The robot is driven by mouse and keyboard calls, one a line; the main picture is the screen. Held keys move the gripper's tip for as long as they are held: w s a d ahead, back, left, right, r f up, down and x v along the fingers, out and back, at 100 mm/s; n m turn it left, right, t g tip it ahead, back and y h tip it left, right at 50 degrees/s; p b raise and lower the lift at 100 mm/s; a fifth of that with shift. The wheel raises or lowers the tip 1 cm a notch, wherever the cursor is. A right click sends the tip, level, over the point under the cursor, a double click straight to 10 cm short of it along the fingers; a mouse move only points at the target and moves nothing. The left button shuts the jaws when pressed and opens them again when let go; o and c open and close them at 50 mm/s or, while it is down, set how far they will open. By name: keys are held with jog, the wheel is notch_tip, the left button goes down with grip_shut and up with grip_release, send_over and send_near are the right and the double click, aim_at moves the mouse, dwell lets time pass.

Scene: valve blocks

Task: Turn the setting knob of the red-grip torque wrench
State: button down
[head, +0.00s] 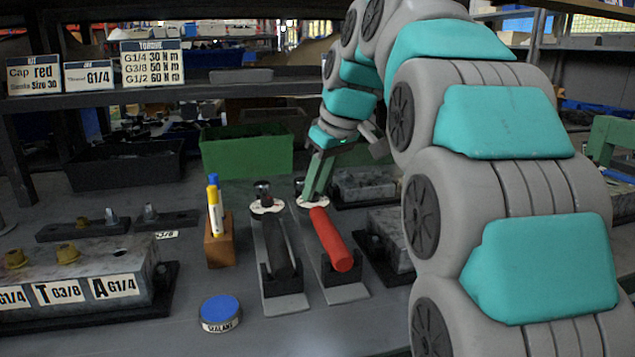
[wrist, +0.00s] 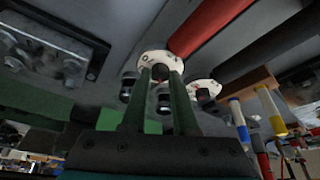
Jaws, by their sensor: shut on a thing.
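The red-grip torque wrench (head: 330,240) lies in a stand on the bench, its grip toward me. Its red grip (wrist: 212,27) also shows in the wrist view, running up to a white scale ring (wrist: 153,60) with dark marks. My gripper (head: 311,197) reaches down to the far end of this wrench. In the wrist view, my two green fingers (wrist: 162,75) are shut on the setting knob by the scale ring. The knob is mostly hidden between the fingertips, and its setting cannot be read.
A black-grip torque wrench (head: 279,247) lies close on the left in a similar stand. A wooden pen holder (head: 219,247), a blue-lidded sealant tin (head: 220,313) and a valve block (head: 75,280) stand further left. Metal blocks (head: 363,184) sit right. A green bin (head: 246,152) is behind.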

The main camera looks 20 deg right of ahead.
aim_at(314, 208)
jog(key=m, duration=0.2)
jog(key=m+h+p, duration=0.1)
jog(key=shift+s+a+r+m+t, duration=0.1)
jog(key=shift+a+m+t, duration=0.05)
jog(key=shift+m+t, duration=0.2)
jog(key=shift+a+m+h+p, duration=0.15)
jog(key=shift+m+h+p, duration=0.7)
jog(key=shift+m, duration=1.5)
jog(key=c, duration=0.7)
grip_release()
jog(key=shift+b+v, duration=0.35)
jog(key=shift+v, duration=3.45)
jog(key=shift+a, duration=0.15)
